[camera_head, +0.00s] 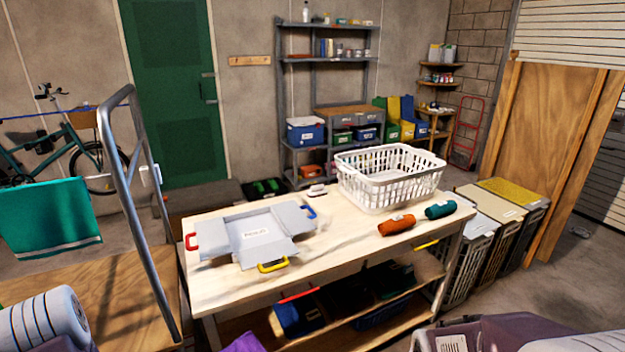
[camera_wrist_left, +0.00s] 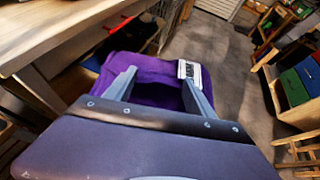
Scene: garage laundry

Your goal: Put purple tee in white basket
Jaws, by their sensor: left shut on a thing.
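The purple tee (camera_wrist_left: 222,88) is a dark purple folded cloth with a white label, seen in the left wrist view. My left gripper (camera_wrist_left: 160,88) is shut on it, with cloth around and between the fingers. In the head view, a small purple part of the tee (camera_head: 243,342) shows at the bottom edge, in front of the workbench and below its top; the gripper itself is hidden there. The white basket (camera_head: 388,190) is a slatted laundry basket standing upright at the far right of the workbench top. I see no cloth in it. My right gripper is not in view.
On the workbench (camera_head: 220,290) lie a grey open flat box (camera_head: 262,238) with coloured handles, a rolled orange cloth (camera_head: 396,225) and a rolled teal cloth (camera_head: 440,210). A cart with a metal rail (camera_head: 150,210) stands at left. Hampers (camera_head: 480,230) stand at right.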

